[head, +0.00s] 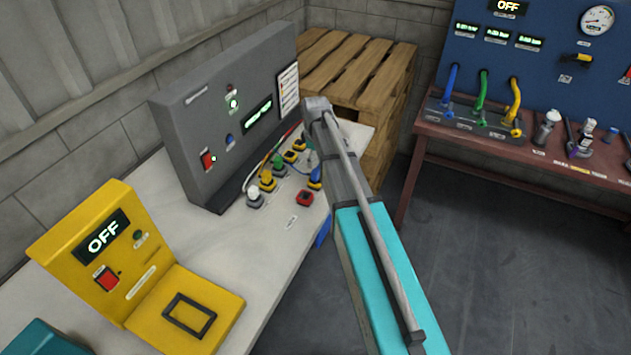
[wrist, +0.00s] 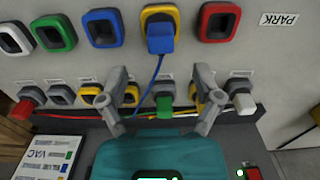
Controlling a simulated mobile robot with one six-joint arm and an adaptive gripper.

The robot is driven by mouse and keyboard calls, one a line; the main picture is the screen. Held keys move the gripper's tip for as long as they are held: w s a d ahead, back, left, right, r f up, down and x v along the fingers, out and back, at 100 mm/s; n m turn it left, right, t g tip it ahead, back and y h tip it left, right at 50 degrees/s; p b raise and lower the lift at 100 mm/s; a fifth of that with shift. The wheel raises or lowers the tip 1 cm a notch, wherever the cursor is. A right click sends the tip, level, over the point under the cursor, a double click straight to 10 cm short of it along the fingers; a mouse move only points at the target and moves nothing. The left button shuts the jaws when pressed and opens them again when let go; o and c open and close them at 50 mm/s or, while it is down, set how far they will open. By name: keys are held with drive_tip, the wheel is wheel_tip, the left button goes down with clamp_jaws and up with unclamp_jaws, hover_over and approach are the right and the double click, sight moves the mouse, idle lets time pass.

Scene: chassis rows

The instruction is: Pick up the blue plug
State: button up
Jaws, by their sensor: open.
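The blue plug (wrist: 160,38) sits in a yellow square holder (wrist: 160,14) in the wrist view, with a blue cable running from it down between my fingers. In the head view the blue plug (head: 315,177) shows on the white bench, right of the red holder (head: 305,197). My gripper (wrist: 161,75) is open and empty. Its two fingers are apart, below the plug in the wrist view, with the plug roughly centred between them sideways. The plug is not between the fingertips. In the head view my arm hides most of the gripper.
White, green, blue and red empty holders flank the plug's holder. A row of plugged sockets with a green plug (wrist: 164,104) and a white plug (wrist: 242,100) lies along the grey panel (head: 230,120). A yellow OFF box (head: 90,240) stands on the bench (head: 270,270).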

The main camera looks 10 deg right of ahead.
sight(315, 170)
drive_tip(key=shift+f, duration=0.5)
drive_tip(key=shift+b, duration=0.3)
drive_tip(key=shift+f+b, duration=2.55)
drive_tip(key=shift+f, duration=0.05)
clamp_jaws()
